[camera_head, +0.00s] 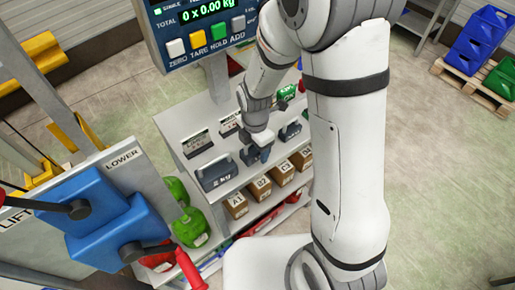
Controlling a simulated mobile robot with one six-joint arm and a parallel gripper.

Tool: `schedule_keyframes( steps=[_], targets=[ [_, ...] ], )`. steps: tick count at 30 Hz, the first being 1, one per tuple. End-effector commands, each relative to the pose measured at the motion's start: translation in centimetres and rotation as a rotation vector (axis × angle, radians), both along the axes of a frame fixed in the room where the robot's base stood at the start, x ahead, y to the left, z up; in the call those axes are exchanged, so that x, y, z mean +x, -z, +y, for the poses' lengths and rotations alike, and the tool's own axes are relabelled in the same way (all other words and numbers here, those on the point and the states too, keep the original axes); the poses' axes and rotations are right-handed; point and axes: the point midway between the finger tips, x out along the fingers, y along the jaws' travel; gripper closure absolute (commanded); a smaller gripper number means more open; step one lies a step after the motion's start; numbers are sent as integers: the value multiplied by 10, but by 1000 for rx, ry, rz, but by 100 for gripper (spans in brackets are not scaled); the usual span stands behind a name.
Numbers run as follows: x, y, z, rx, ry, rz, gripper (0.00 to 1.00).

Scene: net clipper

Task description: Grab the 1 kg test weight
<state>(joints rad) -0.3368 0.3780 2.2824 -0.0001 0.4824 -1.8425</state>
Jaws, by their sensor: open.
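Several dark test weights with handles stand on the top of a grey shelf unit (168,126). The largest, a grey block (216,177) at the left, bears a "kg" label whose number is hard to read. A smaller dark weight (254,157) is in the middle, directly under my gripper (261,144). Another dark weight (291,131) stands to the right. I cannot read which one is 1 kg. My gripper is open, pointing down at the middle weight; its fingers are partly hidden, and I cannot tell whether they touch it.
Cardboard boxes (261,187) fill the shelf below. A scale display (207,22) rises behind. Blue lever blocks (110,225) stand at the left front. Blue crates (482,42) sit on a pallet at the far right, with open floor before them.

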Motion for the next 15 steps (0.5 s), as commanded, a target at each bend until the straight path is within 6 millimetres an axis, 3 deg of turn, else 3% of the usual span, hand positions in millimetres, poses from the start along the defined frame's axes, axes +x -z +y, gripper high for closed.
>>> schedule_keyframes(
  steps=[9,15],
  targets=[
    [0,5,0,1,0,-2,35],
    [0,4,0,1,-1,-1,52]
  ],
)
